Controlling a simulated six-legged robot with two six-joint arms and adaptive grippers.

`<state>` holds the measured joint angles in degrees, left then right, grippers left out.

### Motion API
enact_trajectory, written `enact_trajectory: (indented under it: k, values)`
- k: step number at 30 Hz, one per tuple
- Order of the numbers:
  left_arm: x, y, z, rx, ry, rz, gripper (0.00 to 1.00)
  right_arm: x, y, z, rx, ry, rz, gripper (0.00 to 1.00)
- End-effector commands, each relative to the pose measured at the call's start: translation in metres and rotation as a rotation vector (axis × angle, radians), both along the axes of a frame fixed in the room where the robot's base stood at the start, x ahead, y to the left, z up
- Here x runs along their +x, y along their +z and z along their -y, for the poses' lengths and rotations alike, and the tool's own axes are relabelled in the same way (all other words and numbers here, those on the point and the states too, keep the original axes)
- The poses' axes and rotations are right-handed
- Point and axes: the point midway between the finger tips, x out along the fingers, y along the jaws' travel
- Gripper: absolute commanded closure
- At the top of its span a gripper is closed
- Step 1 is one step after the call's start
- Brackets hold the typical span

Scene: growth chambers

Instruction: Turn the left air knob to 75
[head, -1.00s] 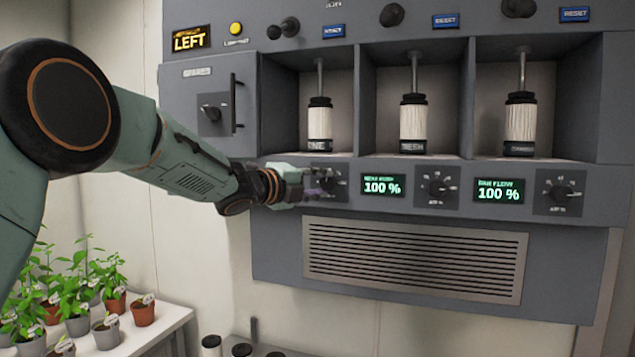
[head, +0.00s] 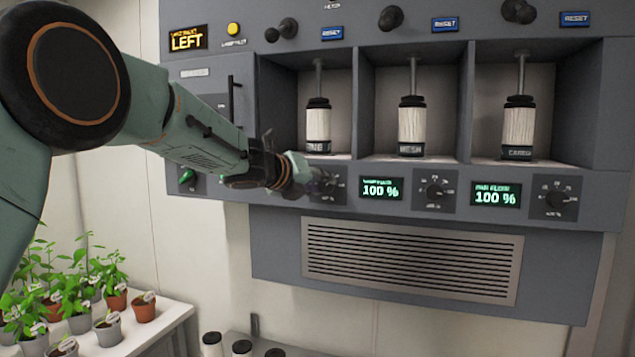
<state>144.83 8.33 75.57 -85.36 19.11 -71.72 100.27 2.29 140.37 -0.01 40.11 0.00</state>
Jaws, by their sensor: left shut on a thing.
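The left air knob (head: 333,190) sits on a dark square dial plate under the leftmost bay of the grey panel. My left gripper (head: 318,184) comes in from the left and is shut on this knob, hiding most of it and its pointer. A green display (head: 381,189) to the right of the knob reads 100 %. A second display (head: 496,193) also reads 100 %. The panel area left of the left knob is behind my gripper, so no reading shows there. My right gripper is not in view.
Two similar knobs, the middle one (head: 434,193) and the right one (head: 558,200), are uncovered. Three white cylinders hang in bays above, the nearest (head: 318,125) just above my gripper. A vent grille (head: 410,260) lies below. Potted plants stand on a white table (head: 165,325) at lower left.

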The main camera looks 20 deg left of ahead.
Motion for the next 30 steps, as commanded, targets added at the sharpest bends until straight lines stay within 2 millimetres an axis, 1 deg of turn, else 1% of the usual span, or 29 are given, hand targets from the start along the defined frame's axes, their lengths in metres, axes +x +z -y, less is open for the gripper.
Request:
enact_trajectory:
  k: [1,15,16,24,30]
  values:
    - [-0.0009,-0.0072,0.0022,0.011,-0.005,-0.011,1.00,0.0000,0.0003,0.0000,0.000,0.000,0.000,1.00]
    - [-0.0008,-0.0094,0.0021,0.023,-0.005,-0.014,1.00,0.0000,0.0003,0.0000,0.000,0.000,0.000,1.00]
    - [-0.0009,-0.0094,0.0021,0.023,-0.005,-0.014,0.68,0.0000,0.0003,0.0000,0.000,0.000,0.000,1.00]
    - [-0.0005,-0.0056,0.0010,0.020,-0.003,-0.008,0.45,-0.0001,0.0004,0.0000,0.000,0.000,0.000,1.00]
    - [-0.0003,-0.0038,0.0006,0.020,-0.002,-0.005,0.45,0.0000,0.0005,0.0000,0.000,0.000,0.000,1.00]
